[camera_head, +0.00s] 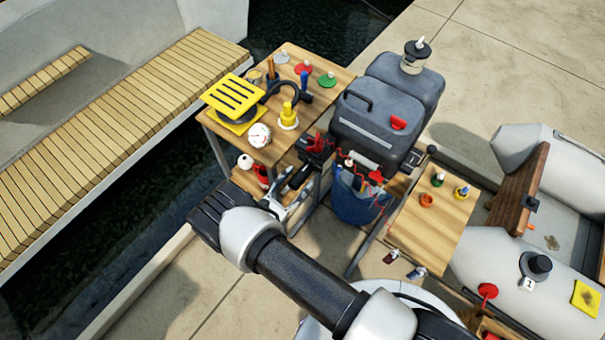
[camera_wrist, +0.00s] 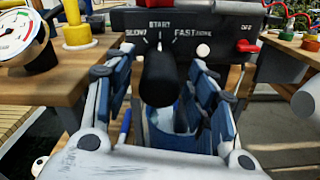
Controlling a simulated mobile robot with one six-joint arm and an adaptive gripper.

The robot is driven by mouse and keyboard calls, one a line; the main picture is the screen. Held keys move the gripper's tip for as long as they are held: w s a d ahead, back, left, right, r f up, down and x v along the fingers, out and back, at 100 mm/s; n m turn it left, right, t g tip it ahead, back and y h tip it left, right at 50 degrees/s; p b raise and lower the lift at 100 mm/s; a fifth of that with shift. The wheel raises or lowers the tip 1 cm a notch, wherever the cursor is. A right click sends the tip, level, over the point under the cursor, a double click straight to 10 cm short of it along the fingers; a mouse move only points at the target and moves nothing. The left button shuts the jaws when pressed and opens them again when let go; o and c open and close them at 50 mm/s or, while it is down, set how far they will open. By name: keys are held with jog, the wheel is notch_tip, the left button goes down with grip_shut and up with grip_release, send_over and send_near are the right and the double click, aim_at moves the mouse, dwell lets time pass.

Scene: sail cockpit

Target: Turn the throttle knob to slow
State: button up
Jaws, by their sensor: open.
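In the wrist view a dark control panel (camera_wrist: 110,20) carries the labels SLOW at left, START in the middle and FAST at right. The black throttle knob (camera_wrist: 159,80) sticks out from it toward the camera, below START. Its pointer setting is hard to read. My gripper (camera_wrist: 154,72) is open, with one finger on each side of the knob and visible gaps between. It holds nothing.
A round gauge (camera_wrist: 25,38) and a yellow object (camera_wrist: 75,25) stand on the table at left. A red switch (camera_wrist: 247,47) marked OFF is at the panel's right. A small wooden side table (camera_head: 430,230) stands at right.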

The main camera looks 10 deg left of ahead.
aim_at(303, 175)
jog(key=shift+x, duration=1.9)
jog(key=shift+c, duration=0.3)
jog(key=c, duration=1)
jog(key=shift+b, duration=0.35)
jog(key=n+b, duration=0.2)
jog(key=n, duration=0.1)
jog(key=shift+f+n+b, duration=0.15)
jog(key=shift+n+b, duration=0.15)
jog(key=shift+b, duration=0.1)
jog(key=shift+n+b, duration=1.1)
jog(key=shift+n, duration=1)
